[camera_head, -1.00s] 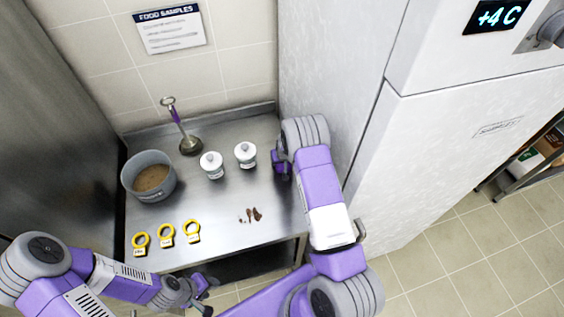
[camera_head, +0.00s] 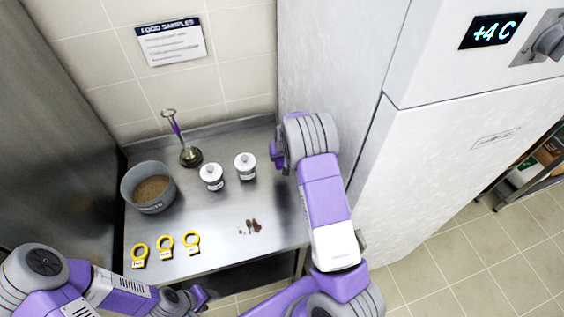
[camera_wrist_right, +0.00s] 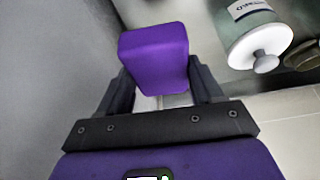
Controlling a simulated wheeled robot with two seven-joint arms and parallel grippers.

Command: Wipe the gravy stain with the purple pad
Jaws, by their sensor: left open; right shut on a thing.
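The gravy stain (camera_head: 250,227) is a few brown smears on the steel counter (camera_head: 215,222), near its front right. In the right wrist view the purple pad (camera_wrist_right: 154,58) sits between the two fingers of my right gripper (camera_wrist_right: 160,85), which is shut on it. In the head view my right gripper (camera_head: 279,154) is mostly hidden by its own wrist, at the counter's right side beside the fridge, behind and right of the stain. My left gripper (camera_head: 205,296) is open and empty, low in front of the counter's front edge.
Two white-lidded jars (camera_head: 212,176) (camera_head: 245,166) stand left of my right gripper. A ladle-like tool (camera_head: 190,155) and a pot of brown food (camera_head: 148,205) stand farther left. Several yellow ring tags (camera_head: 165,246) lie along the front left. The fridge (camera_head: 345,90) bounds the right side.

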